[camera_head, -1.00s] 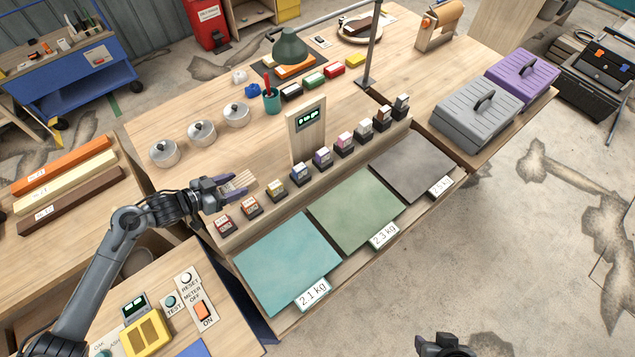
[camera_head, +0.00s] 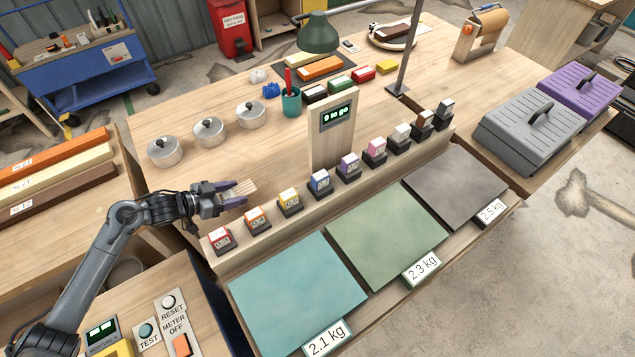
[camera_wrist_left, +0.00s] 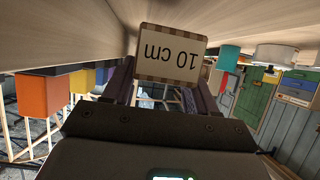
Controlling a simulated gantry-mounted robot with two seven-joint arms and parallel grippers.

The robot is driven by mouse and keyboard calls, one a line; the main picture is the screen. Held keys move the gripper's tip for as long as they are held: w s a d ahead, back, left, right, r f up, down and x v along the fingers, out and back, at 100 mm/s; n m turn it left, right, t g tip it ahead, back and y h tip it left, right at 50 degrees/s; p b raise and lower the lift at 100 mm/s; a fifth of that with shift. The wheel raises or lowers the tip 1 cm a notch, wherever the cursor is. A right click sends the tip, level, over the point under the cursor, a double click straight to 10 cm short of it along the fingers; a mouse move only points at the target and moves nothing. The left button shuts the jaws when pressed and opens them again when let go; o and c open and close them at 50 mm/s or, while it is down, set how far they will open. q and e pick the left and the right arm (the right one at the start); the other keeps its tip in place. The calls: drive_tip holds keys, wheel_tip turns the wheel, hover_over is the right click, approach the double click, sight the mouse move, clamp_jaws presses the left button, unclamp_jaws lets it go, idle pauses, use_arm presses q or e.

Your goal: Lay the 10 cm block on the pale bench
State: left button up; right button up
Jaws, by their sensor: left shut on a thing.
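The 10 cm block (camera_head: 241,190) is a small pale wooden block. It sits between the fingers of my left gripper (camera_head: 232,196), which is shut on it. In the left wrist view its "10 cm" label (camera_wrist_left: 170,55) faces the camera upside down, between the two fingers. The pale bench (camera_head: 190,110) is a long light-wood top. The gripper is at its front left part, behind the row of small coloured blocks. I cannot tell whether the block touches the bench. My right gripper does not show.
Lidded pots (camera_head: 209,132) stand behind the gripper. A display post (camera_head: 332,130) stands to the right. Teal (camera_head: 300,295) and green (camera_head: 385,235) panels lie in front.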

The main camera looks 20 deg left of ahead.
use_arm(q)
drive_tip(key=w+d, duration=0.3)
drive_tip(key=w, duration=0.2)
drive_tip(key=w+d+b, duration=0.1)
drive_tip(key=w+d, duration=0.2)
drive_tip(key=w, duration=0.2)
drive_tip(key=w+d, duration=0.3)
drive_tip(key=w, duration=0.2)
drive_tip(key=shift+d+b, duration=0.2)
drive_tip(key=shift+b, duration=0.15)
drive_tip(key=shift+f+b, duration=0.35)
drive_tip(key=shift+f, duration=1.4)
drive_tip(key=shift+f, duration=0.15)
drive_tip(key=o, duration=1.1)
drive_tip(key=shift+r, duration=0.2)
drive_tip(key=p+v, duration=0.2)
drive_tip(key=v, duration=0.8)
drive_tip(key=shift+s, duration=0.1)
drive_tip(key=shift+v, duration=0.85)
